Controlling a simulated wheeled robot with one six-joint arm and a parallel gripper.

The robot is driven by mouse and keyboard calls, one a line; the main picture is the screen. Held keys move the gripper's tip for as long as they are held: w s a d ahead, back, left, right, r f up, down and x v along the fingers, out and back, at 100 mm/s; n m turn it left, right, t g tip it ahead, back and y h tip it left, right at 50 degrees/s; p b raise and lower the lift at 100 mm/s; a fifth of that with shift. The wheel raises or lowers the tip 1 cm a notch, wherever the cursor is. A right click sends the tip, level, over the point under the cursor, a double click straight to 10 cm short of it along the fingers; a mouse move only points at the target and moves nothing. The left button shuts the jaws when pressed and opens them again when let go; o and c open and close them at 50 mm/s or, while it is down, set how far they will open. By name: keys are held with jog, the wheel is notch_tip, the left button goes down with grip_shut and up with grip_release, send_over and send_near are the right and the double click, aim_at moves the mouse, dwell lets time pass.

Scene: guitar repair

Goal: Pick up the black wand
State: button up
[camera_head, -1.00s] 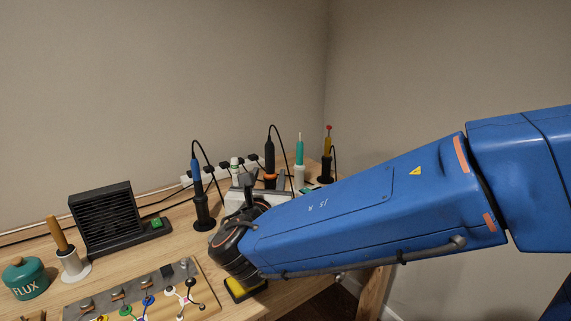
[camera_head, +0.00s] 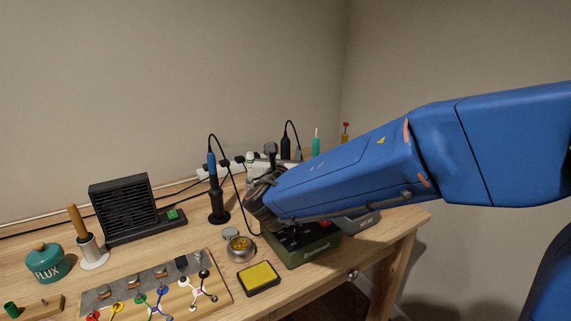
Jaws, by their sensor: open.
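The black wand (camera_head: 285,147) stands upright at the back of the workbench, with a black cable arching from its top. Its lower part is hidden behind my arm and gripper. My gripper (camera_head: 270,153) is just left of the wand in the picture, its wrist partly covering the fingers. It is open, and I see nothing held in it. I cannot tell how far apart in depth the gripper and the wand are.
A blue-handled iron (camera_head: 213,178) stands left of my gripper. A green box (camera_head: 303,252) is below my arm, beside a yellow sponge tray (camera_head: 258,279). A teal tool (camera_head: 315,145) and a yellow, red-tipped tool (camera_head: 345,133) stand right of the wand. A black fan box (camera_head: 122,206) is left.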

jog(key=shift+w+f, duration=0.15)
jog(key=shift+w, duration=2.6)
grip_shut()
